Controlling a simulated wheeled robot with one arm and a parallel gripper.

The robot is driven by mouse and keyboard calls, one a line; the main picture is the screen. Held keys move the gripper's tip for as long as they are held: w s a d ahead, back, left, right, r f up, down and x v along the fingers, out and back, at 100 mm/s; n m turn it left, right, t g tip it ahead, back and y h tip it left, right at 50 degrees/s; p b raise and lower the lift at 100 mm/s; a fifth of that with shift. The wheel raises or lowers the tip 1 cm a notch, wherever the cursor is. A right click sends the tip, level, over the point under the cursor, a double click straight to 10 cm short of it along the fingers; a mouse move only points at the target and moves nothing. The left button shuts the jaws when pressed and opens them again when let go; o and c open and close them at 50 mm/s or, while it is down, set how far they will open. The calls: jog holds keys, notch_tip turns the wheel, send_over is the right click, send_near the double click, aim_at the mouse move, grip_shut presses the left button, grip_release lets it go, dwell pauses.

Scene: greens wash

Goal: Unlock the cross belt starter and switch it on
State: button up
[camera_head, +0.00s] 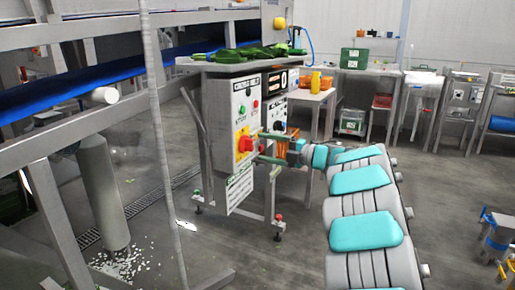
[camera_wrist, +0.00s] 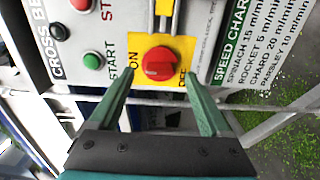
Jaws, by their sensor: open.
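The cross belt starter is a pale grey panel box (camera_head: 242,112) left of centre in the head view. It also shows close up in the wrist view (camera_wrist: 125,35). Its red rotary knob (camera_wrist: 160,63) sits on a yellow plate (camera_wrist: 135,48) with ON and OFF lettering. A green START button (camera_wrist: 92,61) and part of a red button (camera_wrist: 80,4) are to the left. A yellow piece (camera_wrist: 164,7) with grey edges shows above the knob, cut off by the frame. My gripper (camera_wrist: 159,74) is open, one green finger on each side of the knob; contact cannot be told.
A speed chart (camera_wrist: 262,60) is right of the knob. Greens (camera_head: 250,52) lie on the surface above the box. A second control box (camera_head: 278,100) stands close on the right. A blue conveyor (camera_head: 70,88) runs at left.

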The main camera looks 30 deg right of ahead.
jog(key=shift+v, duration=2)
jog(key=w+d+r+m+t+h, duration=0.4)
jog(key=r+m+h, duration=0.6)
jog(key=m+h, duration=0.15)
jog(key=s+a+f+m+g+h, duration=0.2)
jog(key=s+a+f+m+g, duration=0.45)
jog(key=s+f, duration=0.5)
jog(key=s+a+f+m+g+h, duration=0.2)
jog(key=s+a+f+m+g, duration=0.6)
jog(key=s, duration=0.6)
jog(key=s+a+f+g+y, duration=0.1)
jog(key=s+a+f, duration=0.2)
jog(key=s+a, duration=0.2)
jog(key=s+a+f+g+y, duration=0.2)
jog(key=s+a, duration=0.3)
jog(key=s, duration=0.6)
jog(key=s+a+f+g+y, duration=0.1)
jog(key=s+a+f+g, duration=0.1)
jog(key=s+a+f, duration=0.3)
jog(key=s, duration=0.3)
jog(key=shift+s+a+n, duration=0.2)
jog(key=shift+n, duration=0.1)
